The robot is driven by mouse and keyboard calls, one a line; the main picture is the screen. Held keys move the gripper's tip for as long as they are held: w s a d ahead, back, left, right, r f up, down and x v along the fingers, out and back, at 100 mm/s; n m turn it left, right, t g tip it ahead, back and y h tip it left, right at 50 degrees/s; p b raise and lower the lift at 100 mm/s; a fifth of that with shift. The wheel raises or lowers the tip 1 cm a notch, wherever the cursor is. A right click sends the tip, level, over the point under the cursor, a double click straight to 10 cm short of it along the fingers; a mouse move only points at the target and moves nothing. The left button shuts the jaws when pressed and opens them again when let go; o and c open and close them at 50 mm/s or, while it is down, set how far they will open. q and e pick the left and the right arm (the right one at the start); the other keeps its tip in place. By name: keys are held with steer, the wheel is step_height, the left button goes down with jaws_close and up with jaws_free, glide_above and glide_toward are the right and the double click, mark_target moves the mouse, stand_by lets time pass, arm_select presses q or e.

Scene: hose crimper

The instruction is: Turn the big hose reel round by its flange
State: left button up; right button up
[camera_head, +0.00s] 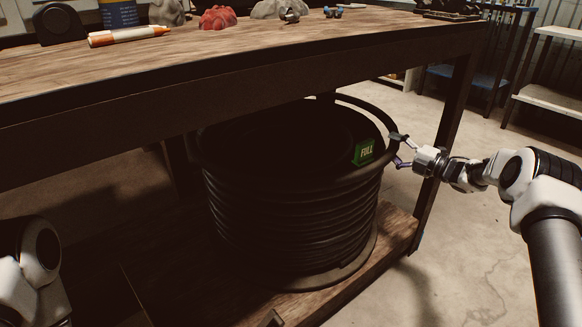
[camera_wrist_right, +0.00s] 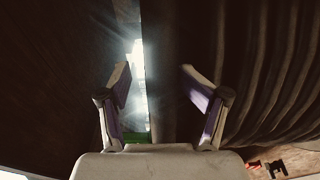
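The big hose reel (camera_head: 290,215) stands upright on the wooden lower shelf under the workbench, wound with black hose. Its round top flange (camera_head: 340,178) carries a green "FULL" tag (camera_head: 364,152). My right gripper (camera_head: 398,150) is at the right edge of the flange, its two fingers spread above and below the rim. In the right wrist view my right gripper (camera_wrist_right: 158,80) has its fingers apart, with the dark flange edge (camera_wrist_right: 162,60) between them and the ribbed hose coils (camera_wrist_right: 265,70) at right. I cannot tell whether either finger touches. My left gripper is out of view.
The workbench top (camera_head: 230,50) overhangs the reel and holds a marker (camera_head: 130,35), a red lump (camera_head: 217,18) and small parts. A bench leg (camera_head: 445,150) stands just behind my right gripper. Open concrete floor (camera_head: 500,240) lies to the right.

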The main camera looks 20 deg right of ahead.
steer(key=s+d+p, duration=0.3)
steer(key=s+d, duration=0.2)
steer(key=d, duration=0.1)
steer(key=shift+s, duration=0.35)
stand_by(0.3)
steer(key=shift+f, duration=0.1)
